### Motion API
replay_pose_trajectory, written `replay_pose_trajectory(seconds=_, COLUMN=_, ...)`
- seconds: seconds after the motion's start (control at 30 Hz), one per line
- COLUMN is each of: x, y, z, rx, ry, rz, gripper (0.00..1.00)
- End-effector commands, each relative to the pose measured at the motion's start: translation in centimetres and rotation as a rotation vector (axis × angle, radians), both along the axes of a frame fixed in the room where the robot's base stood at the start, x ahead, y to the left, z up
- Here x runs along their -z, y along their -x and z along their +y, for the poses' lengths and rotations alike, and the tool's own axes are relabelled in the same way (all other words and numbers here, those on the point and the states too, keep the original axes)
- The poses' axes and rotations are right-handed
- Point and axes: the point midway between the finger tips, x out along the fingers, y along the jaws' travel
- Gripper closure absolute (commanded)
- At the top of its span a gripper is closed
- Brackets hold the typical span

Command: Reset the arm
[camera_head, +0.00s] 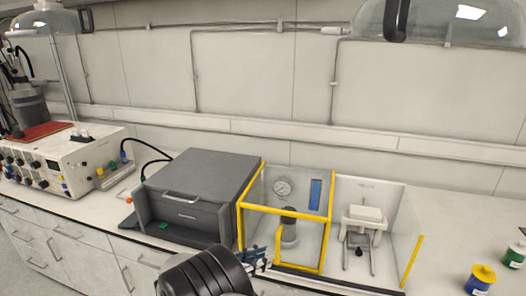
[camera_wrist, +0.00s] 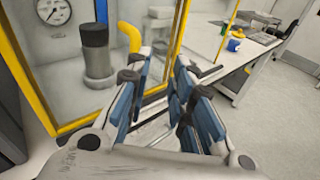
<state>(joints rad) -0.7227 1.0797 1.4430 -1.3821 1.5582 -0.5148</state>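My gripper (camera_wrist: 160,105) shows in the wrist view with its blue-padded fingers apart and nothing between them. In the head view my gripper (camera_head: 258,258) is small, at the end of my dark arm at the bottom middle. It is in front of the yellow-framed clear enclosure (camera_head: 327,232). In the wrist view the yellow frame (camera_wrist: 178,45) stands just beyond the fingers. I cannot tell whether they touch. Inside the enclosure are a dark-topped cylinder (camera_head: 289,229) and a round gauge (camera_head: 283,188); the cylinder (camera_wrist: 96,50) also shows in the wrist view.
A dark grey box with a drawer (camera_head: 190,215) stands left of the enclosure. A white control unit (camera_head: 70,160) is farther left. A white press-like device (camera_head: 362,222) is to the right. Blue and green containers (camera_head: 481,279) stand at far right. The bench between is clear.

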Motion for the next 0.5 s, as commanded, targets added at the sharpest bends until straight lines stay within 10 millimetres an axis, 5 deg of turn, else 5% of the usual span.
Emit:
replay_pose_trajectory(seconds=0.03, x=-2.3, y=0.3, z=-2.2, rx=0.063, ry=-0.07, rz=-0.017, gripper=0.79)
replay_pose_trajectory(seconds=0.2, x=-7.3, y=3.8, z=-8.8, rx=0.285, ry=-0.337, rz=-0.074, gripper=0.79)
replay_pose_trajectory(seconds=0.5, x=-13.2, y=13.8, z=-16.6, rx=0.657, ry=-0.811, rz=-0.256, gripper=0.79)
